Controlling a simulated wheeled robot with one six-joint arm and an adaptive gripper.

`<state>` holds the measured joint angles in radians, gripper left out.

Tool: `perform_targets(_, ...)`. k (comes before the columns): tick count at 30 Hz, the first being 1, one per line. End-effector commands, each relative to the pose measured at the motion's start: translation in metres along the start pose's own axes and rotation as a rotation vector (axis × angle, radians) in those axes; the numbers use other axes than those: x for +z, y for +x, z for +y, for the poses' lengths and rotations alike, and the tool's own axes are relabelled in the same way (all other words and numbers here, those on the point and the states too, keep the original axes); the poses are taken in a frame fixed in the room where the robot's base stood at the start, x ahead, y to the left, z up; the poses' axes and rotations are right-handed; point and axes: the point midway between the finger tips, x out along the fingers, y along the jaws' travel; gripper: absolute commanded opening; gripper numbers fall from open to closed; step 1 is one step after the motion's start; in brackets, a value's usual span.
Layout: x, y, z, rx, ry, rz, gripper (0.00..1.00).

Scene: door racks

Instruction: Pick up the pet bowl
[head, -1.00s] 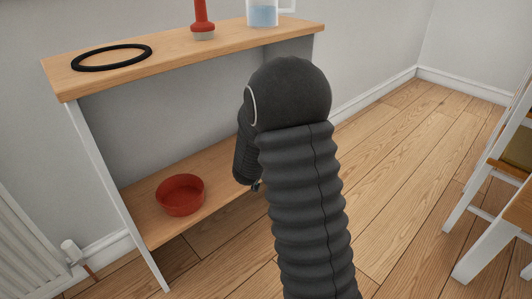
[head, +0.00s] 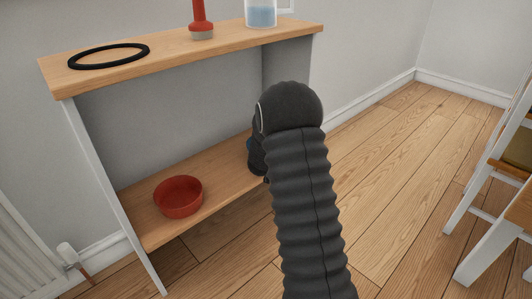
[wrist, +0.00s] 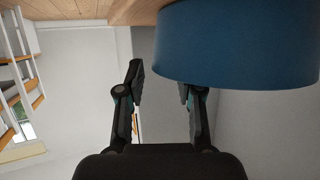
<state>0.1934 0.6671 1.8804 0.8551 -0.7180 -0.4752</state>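A blue round-walled vessel (wrist: 240,45), likely a bowl, fills the upper right of the wrist view, which appears upside down. A red bowl (head: 178,198) stands upright on that shelf, further left. My gripper (wrist: 162,82) is open, its fingers apart. The left finger in the wrist view is clear of the blue wall; the right fingertip is partly hidden behind it. I cannot tell whether either touches. My arm hides most of the gripper in the head view.
The wooden shelf unit (head: 62,80) has a white side panel at the left. On its top are a black ring (head: 75,64), a red tool (head: 199,14) and a jug of blue liquid (head: 262,17). A radiator (head: 22,250) is at left, white furniture at right. Floor between is clear.

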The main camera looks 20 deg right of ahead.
Motion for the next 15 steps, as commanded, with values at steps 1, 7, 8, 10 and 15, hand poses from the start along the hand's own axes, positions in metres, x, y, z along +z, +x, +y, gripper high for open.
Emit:
perform_targets(1,0.001,0.009,0.001,0.001,0.000,-0.001,0.36)
perform_targets(7,0.001,0.027,0.000,0.000,0.000,0.000,0.36)
perform_targets(8,0.001,0.028,0.000,0.000,0.000,0.000,0.36)
perform_targets(10,0.000,0.029,0.000,0.000,0.000,0.000,0.36)
perform_targets(15,0.000,0.029,0.000,-0.001,0.000,0.000,0.33)
